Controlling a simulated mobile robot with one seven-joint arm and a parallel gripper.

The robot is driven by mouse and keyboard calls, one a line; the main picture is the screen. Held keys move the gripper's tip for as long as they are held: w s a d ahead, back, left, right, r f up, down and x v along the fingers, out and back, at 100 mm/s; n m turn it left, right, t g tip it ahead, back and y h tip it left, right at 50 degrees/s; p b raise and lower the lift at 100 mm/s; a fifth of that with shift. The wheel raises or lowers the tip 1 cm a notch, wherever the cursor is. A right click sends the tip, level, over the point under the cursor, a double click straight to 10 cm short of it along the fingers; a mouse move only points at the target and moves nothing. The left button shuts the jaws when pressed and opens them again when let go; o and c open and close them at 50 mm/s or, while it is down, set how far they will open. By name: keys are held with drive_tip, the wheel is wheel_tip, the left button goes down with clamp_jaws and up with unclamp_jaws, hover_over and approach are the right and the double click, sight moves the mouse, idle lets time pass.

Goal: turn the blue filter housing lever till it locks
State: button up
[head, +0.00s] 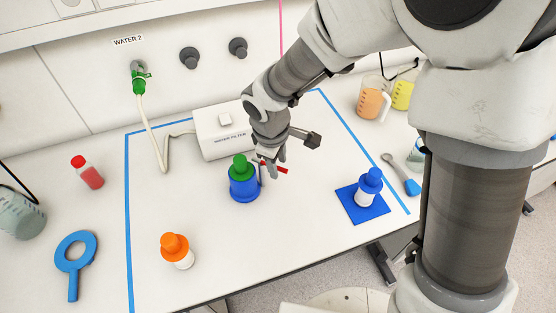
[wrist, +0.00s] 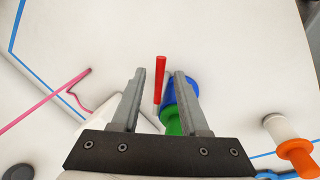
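The blue filter housing (head: 243,187) stands on the white bench inside the blue tape outline, with a green top (head: 239,166). Its red lever (head: 282,170) sticks out to the right in the head view. My gripper (head: 267,176) is down beside the housing at the lever, partly hiding it. In the wrist view the gripper (wrist: 160,74) is open, and the red lever (wrist: 160,68) lies between the two fingers with a gap on each side. The green top (wrist: 174,125) and part of the blue housing show behind the right finger.
A white water filter box (head: 222,140) stands behind the housing. A blue ring-shaped tool (head: 74,262) lies left of the tape.

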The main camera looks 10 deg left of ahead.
clamp_jaws()
idle(1.3)
